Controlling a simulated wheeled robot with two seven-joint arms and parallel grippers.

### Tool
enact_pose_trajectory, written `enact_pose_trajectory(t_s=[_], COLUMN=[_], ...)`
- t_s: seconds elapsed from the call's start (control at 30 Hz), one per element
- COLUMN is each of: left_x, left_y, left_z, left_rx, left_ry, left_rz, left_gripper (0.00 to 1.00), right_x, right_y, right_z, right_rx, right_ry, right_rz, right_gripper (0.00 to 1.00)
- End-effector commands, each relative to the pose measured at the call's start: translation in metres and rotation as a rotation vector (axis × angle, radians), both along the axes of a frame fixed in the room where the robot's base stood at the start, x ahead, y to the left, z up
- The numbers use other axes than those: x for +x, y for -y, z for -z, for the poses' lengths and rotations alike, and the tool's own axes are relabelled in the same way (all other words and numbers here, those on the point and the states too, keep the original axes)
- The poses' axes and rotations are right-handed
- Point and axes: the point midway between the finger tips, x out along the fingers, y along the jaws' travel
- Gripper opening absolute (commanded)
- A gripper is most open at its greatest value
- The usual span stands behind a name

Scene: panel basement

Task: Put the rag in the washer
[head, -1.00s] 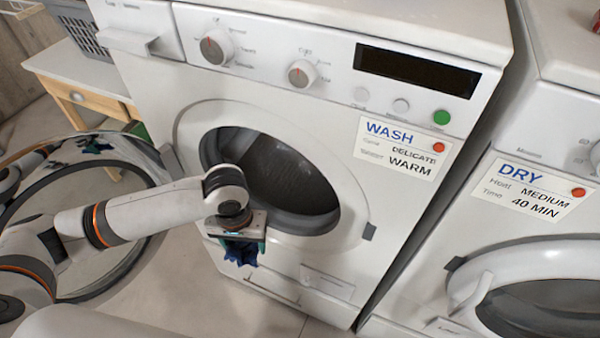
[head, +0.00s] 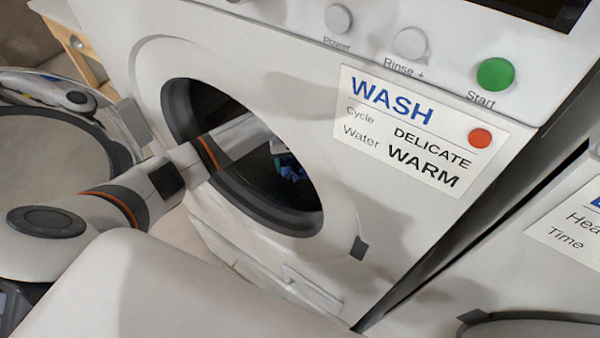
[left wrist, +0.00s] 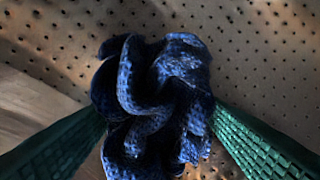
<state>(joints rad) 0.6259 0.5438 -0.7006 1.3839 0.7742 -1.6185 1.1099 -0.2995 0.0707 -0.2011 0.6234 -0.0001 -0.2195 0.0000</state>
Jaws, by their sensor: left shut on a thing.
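The blue rag (left wrist: 155,100) is bunched between the green-padded fingers of my left gripper (left wrist: 155,135) in the left wrist view, with the perforated drum wall behind it. In the head view, my left arm reaches through the open round door of the washer (head: 345,225). A bit of the blue rag (head: 291,170) shows inside the dark drum opening. The left gripper is mostly hidden inside the drum in that view and is shut on the rag. My right gripper is not in view.
The washer door (head: 45,155) stands swung open at the left. The dark rim (head: 270,215) of the opening surrounds my arm. A WASH label (head: 410,130) and a green Start button (head: 495,74) are on the front. The dryer (head: 530,270) stands at the right.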

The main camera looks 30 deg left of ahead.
Motion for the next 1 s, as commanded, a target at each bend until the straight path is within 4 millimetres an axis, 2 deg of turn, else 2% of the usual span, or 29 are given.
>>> enact_pose_trajectory(t_s=[0.03,0.13,0.27,0.47,0.87,0.9,1.0], left_x=[-0.001,0.000,0.000,0.000,0.000,0.000,0.000], left_y=[0.000,0.000,0.000,0.001,0.000,0.000,0.000], left_z=[0.009,0.017,0.027,0.055,0.059,0.059,0.059], left_rx=[0.001,0.000,0.000,0.001,0.000,0.000,0.000], left_ry=[-0.002,0.000,0.000,0.001,0.002,0.002,0.002], left_rz=[0.001,0.001,0.002,0.002,0.002,0.002,0.002], left_gripper=[0.44,0.44,0.44,0.44,0.44,0.70,0.86], right_x=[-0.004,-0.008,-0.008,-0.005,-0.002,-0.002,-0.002], right_y=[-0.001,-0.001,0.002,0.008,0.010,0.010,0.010], right_z=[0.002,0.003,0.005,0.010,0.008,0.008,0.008], right_rx=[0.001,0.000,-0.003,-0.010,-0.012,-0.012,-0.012], right_ry=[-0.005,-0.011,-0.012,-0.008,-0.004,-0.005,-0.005], right_rz=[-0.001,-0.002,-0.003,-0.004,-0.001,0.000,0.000], right_gripper=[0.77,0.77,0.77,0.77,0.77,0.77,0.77])
